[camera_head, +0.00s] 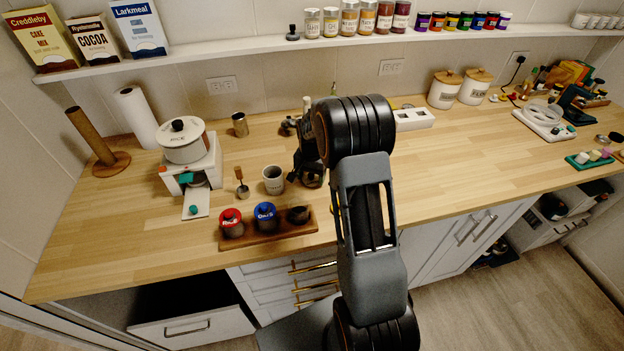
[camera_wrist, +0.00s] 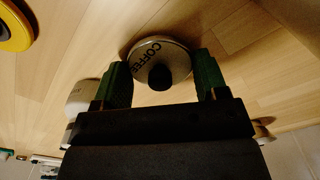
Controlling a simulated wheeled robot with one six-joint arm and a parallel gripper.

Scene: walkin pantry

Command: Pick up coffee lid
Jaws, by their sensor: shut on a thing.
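The coffee lid (camera_wrist: 176,52) is a round grey disc with COFFEE lettering and a black knob, seen in the wrist view. My gripper (camera_wrist: 162,78) has its green fingers on either side of the lid and is shut on it. Whether the lid touches anything beneath it is hidden. In the head view my gripper is mostly hidden behind my arm, above the counter near the mug, and the lid cannot be made out.
Counter right of my arm is largely clear.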

